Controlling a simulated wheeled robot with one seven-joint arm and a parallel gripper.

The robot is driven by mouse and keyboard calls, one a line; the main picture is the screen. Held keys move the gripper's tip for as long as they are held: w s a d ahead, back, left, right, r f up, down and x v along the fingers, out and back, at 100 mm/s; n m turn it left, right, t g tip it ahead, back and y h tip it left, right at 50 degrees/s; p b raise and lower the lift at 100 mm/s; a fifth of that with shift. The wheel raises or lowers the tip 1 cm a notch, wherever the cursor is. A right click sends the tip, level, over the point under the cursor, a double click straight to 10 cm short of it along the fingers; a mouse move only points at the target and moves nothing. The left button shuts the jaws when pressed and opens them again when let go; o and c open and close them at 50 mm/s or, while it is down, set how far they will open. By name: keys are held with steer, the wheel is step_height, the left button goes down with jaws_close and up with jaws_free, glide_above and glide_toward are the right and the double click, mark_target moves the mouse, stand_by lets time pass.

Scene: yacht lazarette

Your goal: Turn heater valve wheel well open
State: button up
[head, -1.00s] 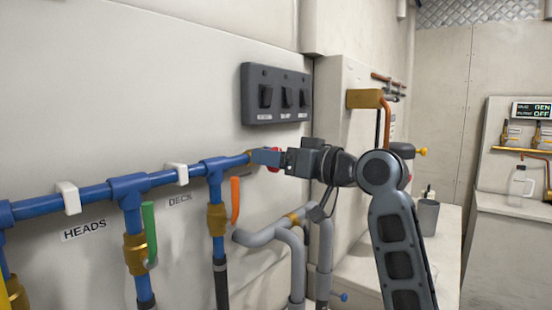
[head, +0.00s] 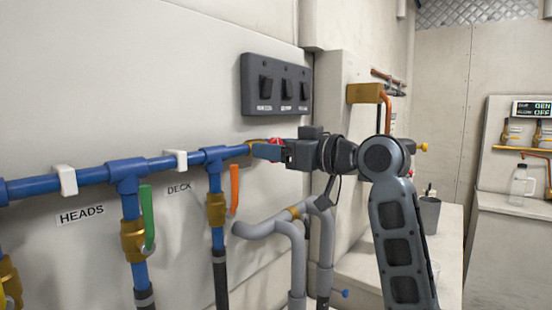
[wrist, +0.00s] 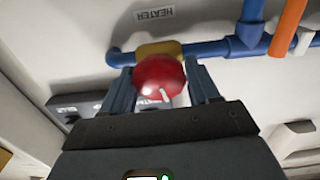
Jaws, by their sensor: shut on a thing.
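The heater valve wheel (wrist: 158,80) is a round red wheel with a pale mark near its lower edge, at the middle of the wrist view. My gripper (wrist: 160,88) is shut on it, with one finger on each side of the rim. The wheel sits in front of a brass valve body (wrist: 158,48) on the blue pipe, close to a HEATER label (wrist: 154,13). In the head view my gripper (head: 268,150) reaches the right end of the blue pipe, and only a bit of red shows between its fingers.
Blue pipe (head: 88,178) runs along the wall, with a green lever (head: 147,215) and an orange lever (head: 235,186) on branches below. A dark switch panel (head: 276,85) is just above my gripper. Grey pipes (head: 272,228) bend below it.

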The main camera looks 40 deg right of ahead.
steer(key=n+b, duration=0.4)
steer(key=shift+f+n, duration=0.25)
steer(key=shift+n, duration=0.15)
steer(key=n+b, duration=0.4)
steer(key=shift+a+r, duration=0.1)
steer(key=shift+a, duration=0.05)
steer(key=shift+n, duration=0.3)
steer(key=o, duration=1)
steer(key=shift+s+d+b, duration=0.15)
steer(key=shift+s+d, duration=0.1)
steer(key=shift+s, duration=1.05)
steer(key=shift+s+d+b, duration=0.2)
steer(key=shift+s+d, duration=0.05)
steer(key=shift+s, duration=1.05)
steer(key=shift+s+d+b, duration=0.15)
steer(key=shift+s+d, duration=0.1)
steer(key=shift+s, duration=1.05)
